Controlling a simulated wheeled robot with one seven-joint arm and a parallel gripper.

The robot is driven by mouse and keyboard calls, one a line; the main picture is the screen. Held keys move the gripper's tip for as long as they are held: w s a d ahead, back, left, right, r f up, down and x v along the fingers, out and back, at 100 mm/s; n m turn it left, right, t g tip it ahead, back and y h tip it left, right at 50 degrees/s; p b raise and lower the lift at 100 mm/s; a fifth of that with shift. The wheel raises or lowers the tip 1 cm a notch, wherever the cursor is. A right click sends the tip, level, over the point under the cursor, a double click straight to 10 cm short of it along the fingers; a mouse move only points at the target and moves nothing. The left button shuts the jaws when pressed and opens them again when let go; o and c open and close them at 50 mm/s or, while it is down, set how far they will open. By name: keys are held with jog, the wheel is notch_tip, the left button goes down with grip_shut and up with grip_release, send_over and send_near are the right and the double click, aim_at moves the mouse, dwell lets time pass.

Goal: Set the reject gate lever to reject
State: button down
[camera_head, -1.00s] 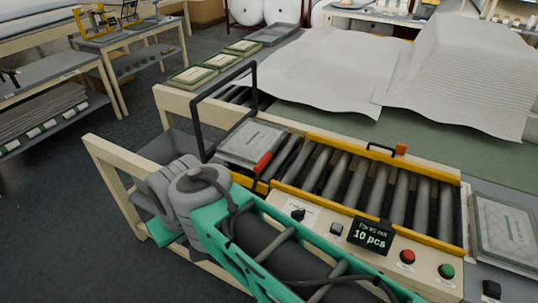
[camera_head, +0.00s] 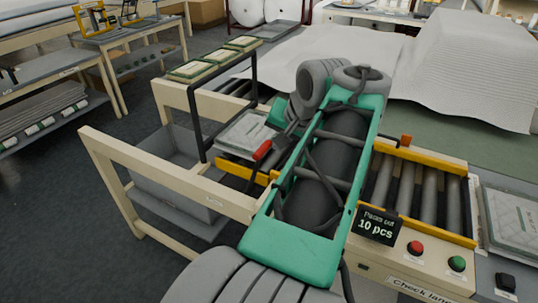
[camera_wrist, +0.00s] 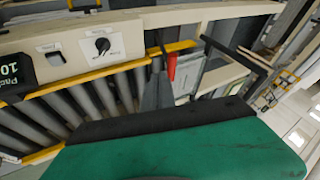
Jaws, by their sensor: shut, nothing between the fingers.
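The reject gate lever has a red handle (camera_head: 263,150) at the left end of the roller lane, tilted up to the right. It also shows in the wrist view (camera_wrist: 171,66), at the end of the yellow rail. My gripper (camera_head: 284,143) is just right of the red handle, its dark fingers shut and empty. In the wrist view the fingers (camera_wrist: 158,92) are close beside the handle; I cannot tell if they touch it. My arm hides part of the lane and the gate's base in the head view.
A wrapped pack (camera_head: 245,134) lies on the lane behind the lever. A black frame (camera_head: 204,115) arches over the lane's end. A grey bin (camera_head: 165,175) is below left.

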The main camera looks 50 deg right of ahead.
jog(key=shift+s+d+r+m, duration=0.25)
jog(key=shift+s+d, duration=0.25)
jog(key=shift+s+d+r+m, duration=0.25)
jog(key=shift+s+d, duration=0.25)
jog(key=w+a+r+x, duration=0.1)
jog(key=w+x, duration=0.1)
jog(key=x, duration=1)
jog(key=shift+w, duration=0.4)
jog(key=shift+w+a, duration=0.1)
